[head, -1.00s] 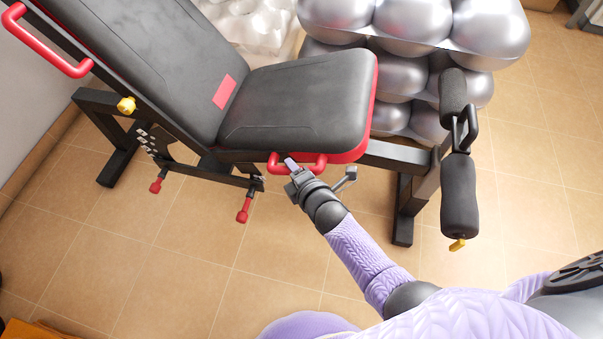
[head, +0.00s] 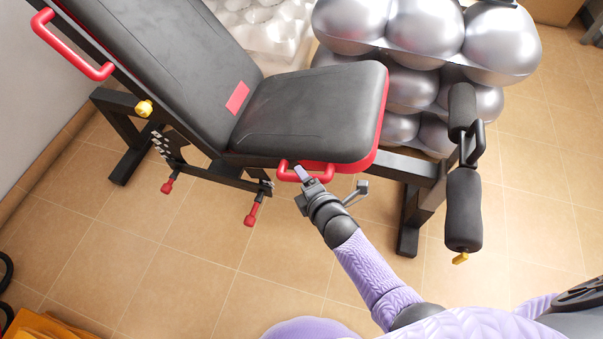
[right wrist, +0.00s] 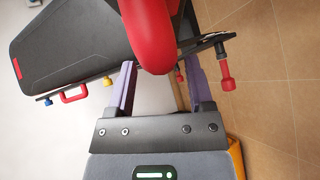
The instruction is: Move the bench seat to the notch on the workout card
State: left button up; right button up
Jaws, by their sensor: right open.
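The bench seat (head: 315,115) is a black pad with a red edge. It sits tilted next to the black backrest (head: 170,55) in the head view. A red handle (head: 286,172) shows under the seat's near edge. My right gripper (head: 303,174) is at this handle with its fingers open. In the right wrist view the open fingers (right wrist: 162,85) stand on either side of a red bar (right wrist: 148,30). I cannot tell whether they touch it. A perforated plate (head: 165,149) is on the frame at the left. I cannot make out a workout card. My left gripper is not visible.
Red-tipped pins (head: 251,215) hang below the frame, and a yellow knob (head: 144,108) is on its left side. Foam leg rollers (head: 463,208) stand at the right end. Silver balls (head: 425,30) are stacked behind. An orange object (head: 45,326) is at bottom left. The near floor is clear.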

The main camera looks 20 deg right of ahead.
pick_arm(q)
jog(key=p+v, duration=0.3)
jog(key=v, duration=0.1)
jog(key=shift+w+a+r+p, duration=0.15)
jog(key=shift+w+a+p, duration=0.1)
jog(key=shift+p, duration=0.1)
pick_arm(e)
jog(key=a+v, duration=0.1)
jog(key=v, duration=0.6)
jog(key=shift+s+d+r, duration=0.25)
jog(key=shift+s+d, duration=0.15)
jog(key=shift+d, duration=0.15)
